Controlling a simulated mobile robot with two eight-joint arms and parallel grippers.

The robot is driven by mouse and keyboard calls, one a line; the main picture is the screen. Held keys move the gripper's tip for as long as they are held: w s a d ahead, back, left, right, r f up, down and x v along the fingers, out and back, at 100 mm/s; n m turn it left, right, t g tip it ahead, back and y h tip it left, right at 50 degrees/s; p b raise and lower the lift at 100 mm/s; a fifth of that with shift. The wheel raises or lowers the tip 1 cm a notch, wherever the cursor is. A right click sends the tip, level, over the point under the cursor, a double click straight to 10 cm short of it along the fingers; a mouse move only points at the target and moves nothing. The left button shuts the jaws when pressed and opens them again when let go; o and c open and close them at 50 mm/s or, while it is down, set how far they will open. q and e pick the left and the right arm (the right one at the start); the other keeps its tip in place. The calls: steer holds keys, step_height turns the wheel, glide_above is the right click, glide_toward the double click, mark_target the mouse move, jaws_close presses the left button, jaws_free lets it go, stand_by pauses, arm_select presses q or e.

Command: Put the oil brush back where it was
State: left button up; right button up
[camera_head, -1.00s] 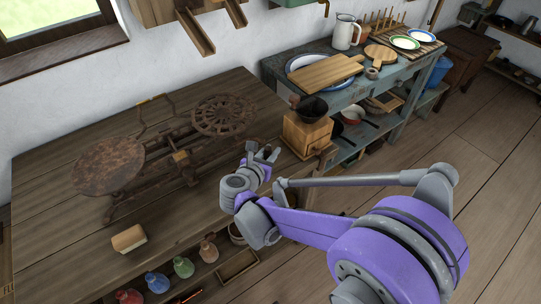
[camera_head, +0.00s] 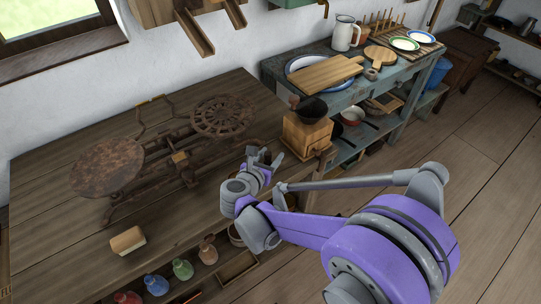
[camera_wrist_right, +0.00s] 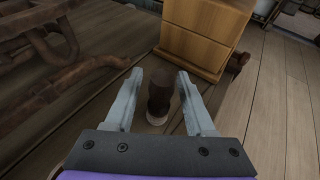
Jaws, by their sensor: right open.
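A small dark brown, rounded upright object with a pale lower end (camera_wrist_right: 158,98), which looks like the oil brush, stands on the wooden table between my right gripper's fingers in the right wrist view. My right gripper (camera_wrist_right: 160,103) is open around it, with a gap on both sides. In the head view my right gripper (camera_head: 262,158) is low over the table's right edge, just left of the wooden coffee grinder, and hides the brush there. My left gripper is not in view.
The coffee grinder (camera_head: 306,133) stands close to the right gripper and also shows in the wrist view (camera_wrist_right: 205,35). A rusty scale (camera_head: 172,150) is to the left. A light block (camera_head: 128,241) lies at the front. Bottles (camera_head: 182,268) stand on a lower shelf.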

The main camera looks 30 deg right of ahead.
steer(key=p+v, duration=0.1)
steer(key=v, duration=1)
steer(key=shift+s+a+r, duration=0.1)
steer(key=shift+a+r, duration=0.05)
steer(key=shift+r, duration=0.05)
steer(key=shift+a+r, duration=0.15)
steer(key=shift+r, duration=0.15)
steer(key=w+a+r+n+t+y, duration=0.2)
steer(key=w+r+n+t+y, duration=0.15)
steer(key=r+n+t, duration=0.4)
steer(key=a+r+n+t+y, duration=0.1)
steer(key=a+n+y, duration=0.25)
steer(key=n, duration=0.65)
steer(key=a+r+n+y, duration=0.1)
steer(key=a+n+y, duration=0.3)
steer(key=n, duration=0.6)
steer(key=s+d+f+n+g, duration=0.3)
steer(key=s+f+n+g, duration=0.3)
steer(key=s+f+n, duration=0.2)
steer(key=s+d+f+n+g, duration=0.4)
steer(key=s+f+n+g, duration=0.2)
steer(key=s+f+n, duration=0.3)
steer(key=s+n, duration=0.2)
steer(key=s, duration=0.1)
steer(key=shift+s, duration=0.2)
